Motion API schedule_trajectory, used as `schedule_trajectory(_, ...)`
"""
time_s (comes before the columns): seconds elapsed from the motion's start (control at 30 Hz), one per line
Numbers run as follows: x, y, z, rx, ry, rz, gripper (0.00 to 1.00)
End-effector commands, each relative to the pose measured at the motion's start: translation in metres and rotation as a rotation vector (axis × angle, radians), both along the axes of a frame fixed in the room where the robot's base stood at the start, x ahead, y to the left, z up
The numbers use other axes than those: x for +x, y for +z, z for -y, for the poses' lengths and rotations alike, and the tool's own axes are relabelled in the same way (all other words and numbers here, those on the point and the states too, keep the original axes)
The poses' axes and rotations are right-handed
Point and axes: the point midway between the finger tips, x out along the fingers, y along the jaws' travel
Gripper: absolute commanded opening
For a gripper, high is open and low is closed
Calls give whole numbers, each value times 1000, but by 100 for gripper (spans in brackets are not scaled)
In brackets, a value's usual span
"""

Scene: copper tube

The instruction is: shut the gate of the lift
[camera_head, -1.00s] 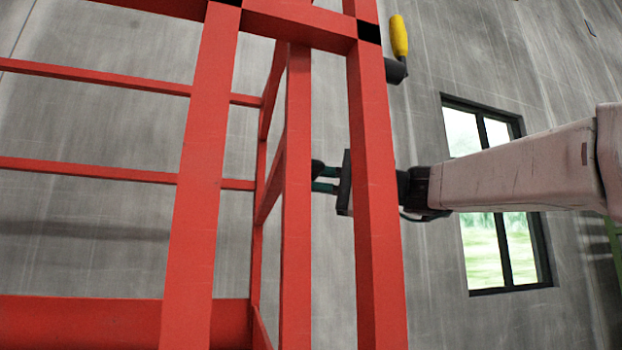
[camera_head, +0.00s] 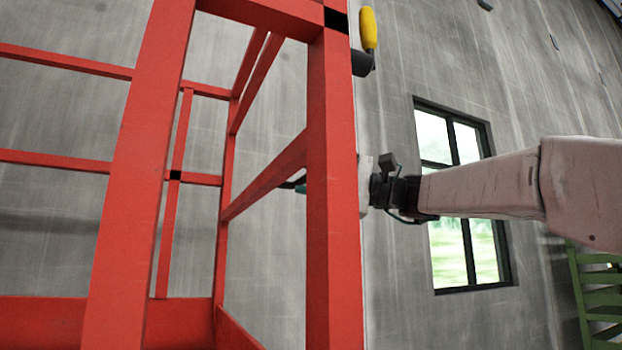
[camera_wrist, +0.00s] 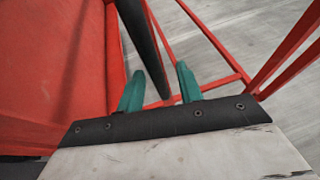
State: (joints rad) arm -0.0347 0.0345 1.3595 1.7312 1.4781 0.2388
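The lift is a red railed frame with a thick left post (camera_head: 140,190) and right post (camera_head: 332,200) in the head view. I cannot clearly single out its gate from the railings. My gripper lies behind the right post and is mostly hidden there. In the wrist view my gripper (camera_wrist: 158,82) has its two green fingers apart. A dark bar (camera_wrist: 143,40) runs down between them, with no clear contact on both sides. A broad red panel (camera_wrist: 55,65) of the lift fills the left of that view.
A yellow handle (camera_head: 368,28) on a dark mount sits by the right post's top. Red rails (camera_wrist: 290,45) cross the wrist view's right side, with grey floor beyond. A window (camera_head: 465,195) is in the grey wall. Green slatted structure (camera_head: 597,295) stands at far right.

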Motion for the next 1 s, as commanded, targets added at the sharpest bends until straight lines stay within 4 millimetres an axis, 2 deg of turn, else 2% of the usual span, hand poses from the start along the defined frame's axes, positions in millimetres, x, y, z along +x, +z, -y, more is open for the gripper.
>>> schedule_trajectory(0.23, -2, -1, 0, -2, 6, 1, 36)
schedule_trajectory(0.6, -1, -11, 60, 0, -1, 0, 36)
schedule_trajectory(0.7, -2, -12, 70, -1, -1, 0, 36)
schedule_trajectory(1.0, -2, -14, 77, -1, 1, 0, 36)
